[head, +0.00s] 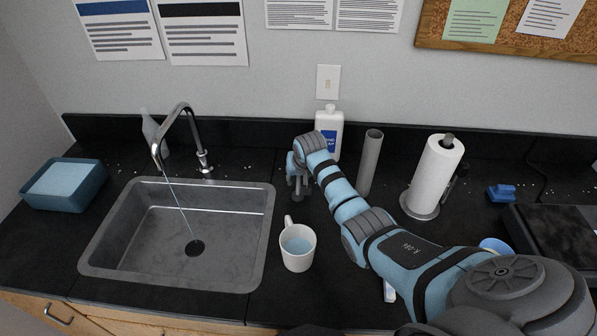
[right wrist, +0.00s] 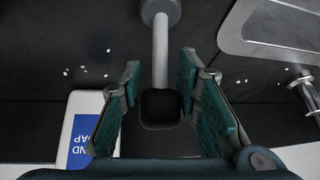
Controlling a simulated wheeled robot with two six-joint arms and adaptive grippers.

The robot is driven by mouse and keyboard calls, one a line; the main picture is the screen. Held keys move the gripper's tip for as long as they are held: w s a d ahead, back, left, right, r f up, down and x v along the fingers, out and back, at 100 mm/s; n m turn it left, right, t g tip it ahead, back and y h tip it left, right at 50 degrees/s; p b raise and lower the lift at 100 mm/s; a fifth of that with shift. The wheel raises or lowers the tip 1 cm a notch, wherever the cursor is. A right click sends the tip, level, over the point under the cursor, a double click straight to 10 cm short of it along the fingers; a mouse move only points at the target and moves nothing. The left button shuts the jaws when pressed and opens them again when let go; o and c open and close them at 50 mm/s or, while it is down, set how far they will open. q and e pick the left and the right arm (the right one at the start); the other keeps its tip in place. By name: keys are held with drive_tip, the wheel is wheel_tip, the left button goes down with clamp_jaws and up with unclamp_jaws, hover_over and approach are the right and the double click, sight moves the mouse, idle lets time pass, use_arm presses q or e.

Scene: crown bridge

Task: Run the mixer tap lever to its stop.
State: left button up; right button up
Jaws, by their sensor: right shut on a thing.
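The mixer tap (head: 180,122) is a chrome gooseneck behind the sink, and a thin stream of water runs from its spout to the drain. In the right wrist view, a pale rod with a dark, blocky grip (right wrist: 160,108) stands between my finger pads; I take it to be the lever. My right gripper (head: 295,174) is right of the tap, in front of the soap bottle. In its wrist view the right gripper (right wrist: 160,112) is shut on the dark grip. The lever is mostly hidden by the gripper in the head view. My left gripper is out of view.
The sink (head: 262,240) lies left of my gripper. A white mug (head: 297,262) of water stands just in front of it. The soap bottle (head: 330,128), grey tube (head: 370,160) and paper towel roll (head: 434,175) stand behind and to the right. A blue tub (head: 68,195) sits far left.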

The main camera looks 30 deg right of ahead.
sight(297, 180)
drive_tip(key=shift+s+a+r+t+h+p, duration=0.3)
drive_tip(key=shift+t+p, duration=0.2)
drive_tip(key=shift+p, duration=0.4)
drive_tip(key=shift+s+a+t+h, duration=0.1)
drive_tip(key=shift+s+t+h, duration=0.05)
drive_tip(key=shift+t+h, duration=0.15)
drive_tip(key=shift+s+a+f+t+h, duration=0.2)
drive_tip(key=shift+s+t+h, duration=0.1)
drive_tip(key=shift+t+h, duration=0.15)
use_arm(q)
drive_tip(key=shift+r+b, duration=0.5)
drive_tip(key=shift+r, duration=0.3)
use_arm(e)
drive_tip(key=shift+s+a+r+n+t+h, duration=0.1)
drive_tip(key=shift+s+a+n+t+h, duration=0.1)
drive_tip(key=shift+s+t+h, duration=0.3)
drive_tip(key=shift+s+a+n+t+h, duration=0.1)
drive_tip(key=shift+a+t+h, duration=0.1)
drive_tip(key=shift+t, duration=0.45)
drive_tip(key=o, duration=1.2)
drive_tip(key=shift+w, duration=0.1)
